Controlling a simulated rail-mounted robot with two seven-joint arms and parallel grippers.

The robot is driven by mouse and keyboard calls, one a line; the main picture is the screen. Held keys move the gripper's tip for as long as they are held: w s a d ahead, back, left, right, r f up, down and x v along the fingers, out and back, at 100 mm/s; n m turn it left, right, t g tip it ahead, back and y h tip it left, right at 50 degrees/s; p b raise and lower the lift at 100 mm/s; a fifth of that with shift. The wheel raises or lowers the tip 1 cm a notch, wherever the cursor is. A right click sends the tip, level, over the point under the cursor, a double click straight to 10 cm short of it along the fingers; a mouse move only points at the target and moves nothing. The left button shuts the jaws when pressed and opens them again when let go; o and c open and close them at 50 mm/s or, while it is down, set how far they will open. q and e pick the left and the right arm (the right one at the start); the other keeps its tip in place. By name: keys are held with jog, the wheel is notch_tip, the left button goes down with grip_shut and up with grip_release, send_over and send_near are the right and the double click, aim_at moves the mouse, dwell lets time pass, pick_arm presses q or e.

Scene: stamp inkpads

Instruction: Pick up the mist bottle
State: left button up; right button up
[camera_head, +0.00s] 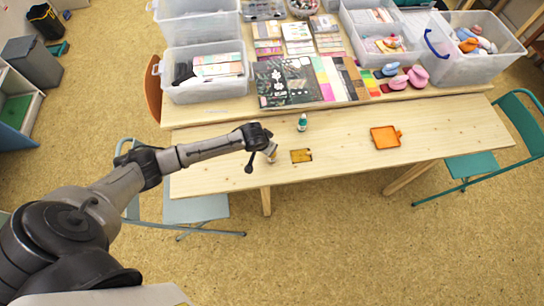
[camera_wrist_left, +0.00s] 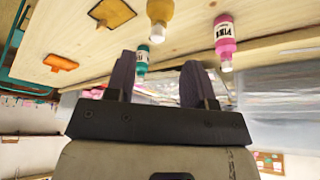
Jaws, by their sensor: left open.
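A teal bottle (camera_head: 303,122) with a white label and white cap stands on the wooden table, to the right of my left gripper (camera_head: 260,150). In the left wrist view the teal bottle (camera_wrist_left: 142,60) shows beside the left finger, partly covered by it. My left gripper (camera_wrist_left: 160,60) is open, with nothing held between its fingers. A mustard bottle (camera_wrist_left: 159,14) and a pink bottle (camera_wrist_left: 224,42) also stand in the left wrist view. No readable label says mist. The pink bottle is hidden in the head view. My right gripper is not in view.
A mustard inkpad (camera_head: 301,156) and an orange inkpad (camera_head: 385,137) lie on the table (camera_head: 450,130). Papers, cards and stamps fill the back, with clear plastic bins (camera_head: 203,75) behind. The table's right part is clear.

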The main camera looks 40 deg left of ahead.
pick_arm(q)
jog(key=shift+b+x, duration=0.55)
jog(key=shift+x, duration=3.15)
jog(key=shift+w+d+r, duration=0.1)
jog(key=shift+w+d, duration=0.05)
jog(key=shift+c, duration=0.5)
grip_shut()
